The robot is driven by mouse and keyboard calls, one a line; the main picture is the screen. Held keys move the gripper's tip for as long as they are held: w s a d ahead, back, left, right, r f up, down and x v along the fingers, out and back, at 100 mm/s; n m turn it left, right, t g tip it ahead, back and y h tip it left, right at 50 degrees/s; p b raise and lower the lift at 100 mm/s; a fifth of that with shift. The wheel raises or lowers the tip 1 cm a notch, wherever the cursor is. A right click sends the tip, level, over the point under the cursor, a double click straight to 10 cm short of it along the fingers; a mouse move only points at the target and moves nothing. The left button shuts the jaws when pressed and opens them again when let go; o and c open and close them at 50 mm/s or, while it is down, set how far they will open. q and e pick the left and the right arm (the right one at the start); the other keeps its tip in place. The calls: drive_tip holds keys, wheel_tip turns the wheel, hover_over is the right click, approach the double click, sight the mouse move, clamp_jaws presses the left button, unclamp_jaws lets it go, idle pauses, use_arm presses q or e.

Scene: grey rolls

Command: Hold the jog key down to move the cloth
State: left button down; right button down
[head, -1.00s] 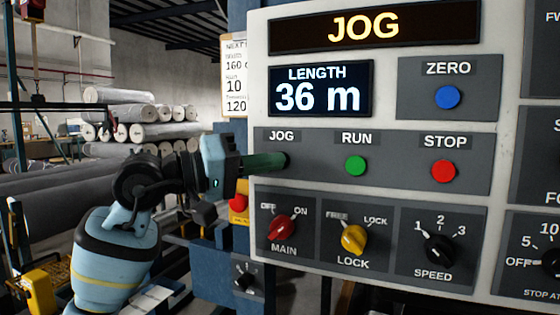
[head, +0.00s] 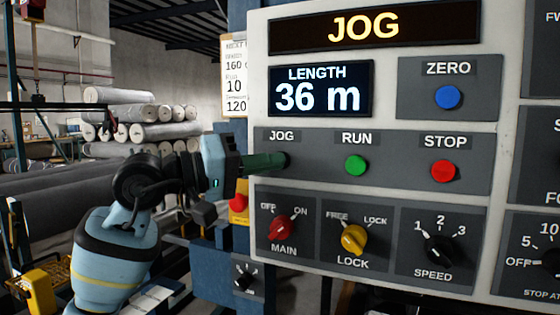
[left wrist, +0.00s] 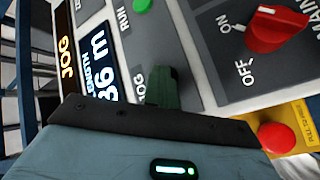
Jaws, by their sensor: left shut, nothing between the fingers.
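My left gripper (head: 283,160) is shut, with its green fingers against the panel just under the JOG label. The jog key itself is hidden behind the fingertips. In the left wrist view the shut fingers (left wrist: 162,88) also meet the panel beside the JOG label. The top display (head: 363,27) reads JOG, and the length display (head: 319,89) reads 36 m. The cloth is not clearly in view. My right gripper is not in view.
To the right of the fingers are the green RUN key (head: 355,166) and red STOP key (head: 443,171). Below are the red MAIN knob (head: 281,229), yellow LOCK knob (head: 353,239) and black SPEED knob (head: 439,250). A red emergency button (left wrist: 277,138) sits close by. Grey rolls (head: 140,113) are stacked behind.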

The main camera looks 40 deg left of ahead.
use_arm(q)
drive_tip(key=shift+s, duration=0.1)
drive_tip(key=shift+s+d, duration=0.15)
drive_tip(key=shift+s, duration=0.55)
drive_tip(key=s, duration=0.2)
drive_tip(key=s+d+b, duration=0.1)
drive_tip(key=s, duration=0.1)
drive_tip(key=shift+s+d+b, duration=0.1)
drive_tip(key=shift+s+b, duration=0.2)
drive_tip(key=shift+s, duration=0.1)
idle(0.6)
